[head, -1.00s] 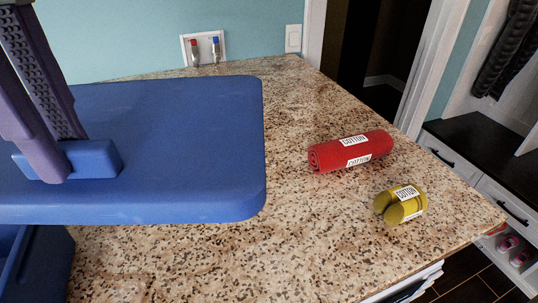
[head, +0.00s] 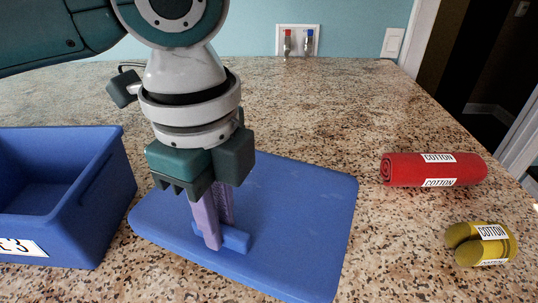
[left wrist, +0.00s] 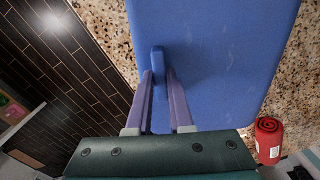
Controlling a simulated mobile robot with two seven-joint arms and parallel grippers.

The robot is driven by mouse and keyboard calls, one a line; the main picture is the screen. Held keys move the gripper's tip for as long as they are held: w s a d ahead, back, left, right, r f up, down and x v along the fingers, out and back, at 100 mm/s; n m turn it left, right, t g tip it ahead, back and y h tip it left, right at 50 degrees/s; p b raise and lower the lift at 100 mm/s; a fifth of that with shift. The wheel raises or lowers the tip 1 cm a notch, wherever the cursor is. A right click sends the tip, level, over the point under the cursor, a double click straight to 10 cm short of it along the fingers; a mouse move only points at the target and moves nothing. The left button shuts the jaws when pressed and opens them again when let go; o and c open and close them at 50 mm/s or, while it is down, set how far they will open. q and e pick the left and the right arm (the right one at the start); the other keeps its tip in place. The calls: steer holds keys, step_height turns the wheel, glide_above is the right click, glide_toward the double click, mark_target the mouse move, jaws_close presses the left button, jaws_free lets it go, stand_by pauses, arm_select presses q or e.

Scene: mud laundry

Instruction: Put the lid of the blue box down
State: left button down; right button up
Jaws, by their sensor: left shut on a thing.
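The blue lid (head: 305,205) is flat and level on or just above the granite counter, right of the open blue box (head: 85,222). I cannot tell whether its underside touches the counter. My left gripper (head: 222,238) points down and is shut on the lid's raised handle (head: 238,239). In the left wrist view, the gripper (left wrist: 159,74) has its two purple fingers on either side of the handle (left wrist: 157,60), with the lid (left wrist: 225,60) spread beyond. The box is uncovered, with a partly cut-off label on its front. My right gripper is not in view.
A rolled red cloth (head: 405,171) and a rolled yellow cloth (head: 487,245), both labelled COTTON, lie right of the lid. The granite counter (head: 330,115) is clear behind the lid. Wall taps (head: 298,42) are at the back.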

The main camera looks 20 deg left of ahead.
arm_select(q)
steer(key=shift+f, duration=2.2)
steer(key=shift+f, duration=0.1)
